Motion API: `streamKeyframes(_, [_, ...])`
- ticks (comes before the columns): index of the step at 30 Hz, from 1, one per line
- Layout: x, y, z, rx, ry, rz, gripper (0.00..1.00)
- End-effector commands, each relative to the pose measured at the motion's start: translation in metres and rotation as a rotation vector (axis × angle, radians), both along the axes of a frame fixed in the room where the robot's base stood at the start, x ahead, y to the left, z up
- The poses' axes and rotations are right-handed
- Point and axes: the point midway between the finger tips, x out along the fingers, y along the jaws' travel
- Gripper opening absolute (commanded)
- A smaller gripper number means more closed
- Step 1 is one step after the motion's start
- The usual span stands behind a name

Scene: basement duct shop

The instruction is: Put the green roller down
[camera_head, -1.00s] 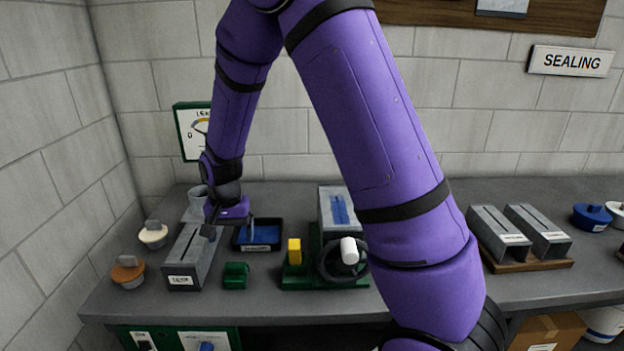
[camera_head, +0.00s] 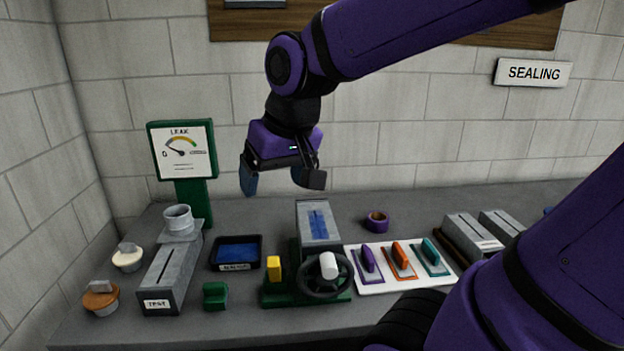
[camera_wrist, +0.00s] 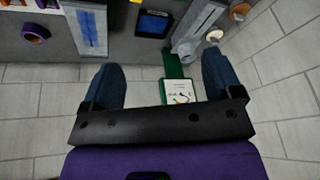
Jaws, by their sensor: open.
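My gripper (camera_head: 280,182) is open and empty, raised above the back of the bench. Its two blue-grey fingers stand wide apart, and nothing is between them in the wrist view (camera_wrist: 162,85). A small green object (camera_head: 215,295) sits on the bench in front of the dark tray and right of the grey test duct. It is the only loose green piece I see; I cannot tell for sure whether it is the roller or a rest for it. My gripper is well above and behind it, not touching it.
The grey test duct (camera_head: 160,285), a dark tray (camera_head: 222,267) with a blue inside, and a green stand (camera_head: 272,298) with a black wheel are close together. The green leak gauge (camera_head: 193,190) stands behind. A purple tape roll (camera_head: 377,222) and white board (camera_head: 398,284) lie right.

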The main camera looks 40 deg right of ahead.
Motion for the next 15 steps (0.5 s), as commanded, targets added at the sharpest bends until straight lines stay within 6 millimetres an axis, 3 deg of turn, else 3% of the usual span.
streamKeyframes(3, [-0.032, -0.004, 0.011, -0.031, -0.048, 0.043, 0.85])
streamKeyframes(6, [-0.052, -0.007, 0.014, -0.055, -0.074, 0.074, 0.85])
streamKeyframes(15, [-0.076, -0.009, 0.016, -0.085, -0.102, 0.109, 0.85])
